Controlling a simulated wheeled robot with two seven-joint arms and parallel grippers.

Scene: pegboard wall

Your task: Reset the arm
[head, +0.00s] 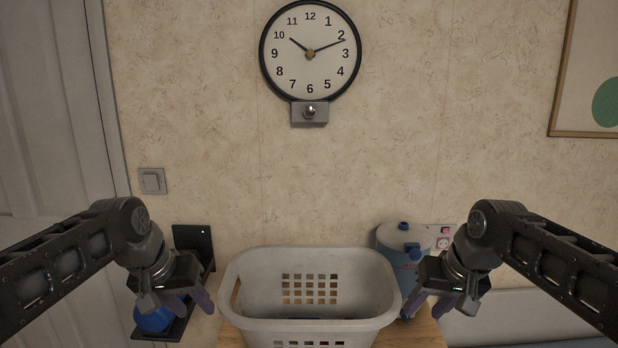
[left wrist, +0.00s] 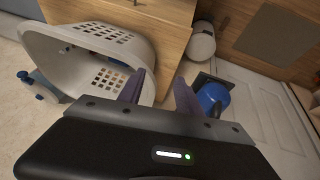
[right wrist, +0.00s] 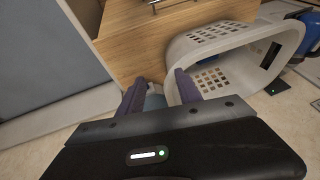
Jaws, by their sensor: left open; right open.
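My left gripper (head: 176,303) hangs at the left of the white laundry basket in the head view, fingers pointing down. Its purple fingers also show apart in the left wrist view (left wrist: 158,92), with nothing between them. My right gripper (head: 428,305) hangs at the right of the basket. Its purple fingers show apart in the right wrist view (right wrist: 155,95), and they hold nothing. Both arms are held in a roughly mirrored pose, raised in front of the wall.
The white laundry basket (head: 310,325) stands on a wooden surface (head: 424,334) between my grippers. A blue-grey canister (head: 404,238) stands behind my right gripper. A blue object (head: 155,320) sits on a black wall holder (head: 195,240) by my left gripper. A clock (head: 310,52) hangs above.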

